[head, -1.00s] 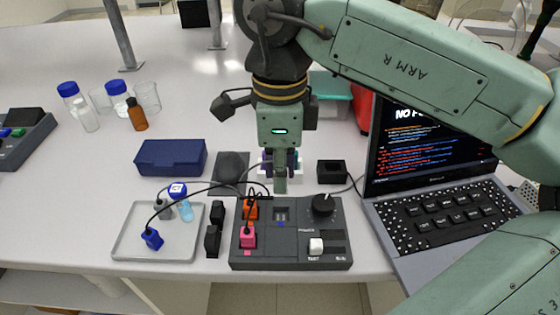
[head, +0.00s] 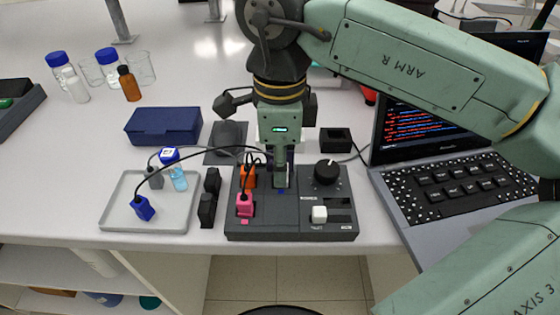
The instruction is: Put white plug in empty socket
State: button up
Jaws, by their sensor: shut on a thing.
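My gripper (head: 281,186) points straight down over the middle of the dark control box (head: 270,229), just right of the orange plug. Its fingers are shut. The white plug between them is hidden by the fingers in this view. The fingertips cover the empty socket area, so I cannot tell whether the plug touches the box. An orange plug (head: 248,176) and a pink plug (head: 244,205) sit in the box to the left of my gripper.
A grey tray (head: 112,218) at left holds a blue plug (head: 144,208), a grey plug and a small bottle. Black cables arch close to my gripper. A black knob (head: 326,173) and white switch (head: 319,214) stand right of it. The laptop (head: 450,200) is further right.

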jog(key=shift+f, duration=0.35)
dwell(0.6)
jog(key=o, duration=0.9)
notch_tip(320, 180, up, 12)
jog(key=shift+r, duration=0.1)
dwell(0.4)
